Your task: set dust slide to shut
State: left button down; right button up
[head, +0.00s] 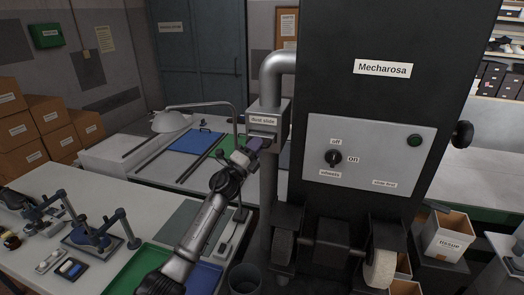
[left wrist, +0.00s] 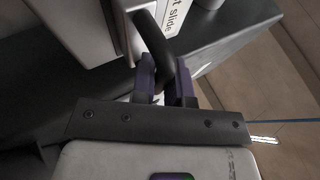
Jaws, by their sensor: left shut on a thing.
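The dust slide (head: 268,116) is a grey metal box with a "dust slide" label, set on the duct pipe left of the dark machine. My left gripper (head: 254,146) is at the front of this box, just below the label. In the left wrist view, the two purple fingers of my left gripper (left wrist: 167,82) are shut on a dark curved handle (left wrist: 153,38) beside the "slide" label (left wrist: 178,14). How far the slide is in or out is hard to tell. My right gripper is not in view.
Grinding wheels (head: 380,268) sit below. A bench at left holds green and blue trays (head: 140,268). A bent lamp arm (head: 205,105) rises behind my gripper.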

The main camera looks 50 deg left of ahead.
pick_arm(q)
jog(key=c, duration=1.6)
grip_release()
jog(key=shift+a+f, duration=0.1)
jog(key=shift+f, duration=0.15)
jog(key=shift+o, duration=0.9)
jog(key=shift+w+r, duration=0.1)
jog(key=shift+w, duration=0.05)
jog(key=shift+s, duration=0.3)
jog(key=b+v, duration=0.3)
jog(key=v, duration=1)
jog(key=shift+b, duration=0.4)
jog(key=shift+s, duration=0.1)
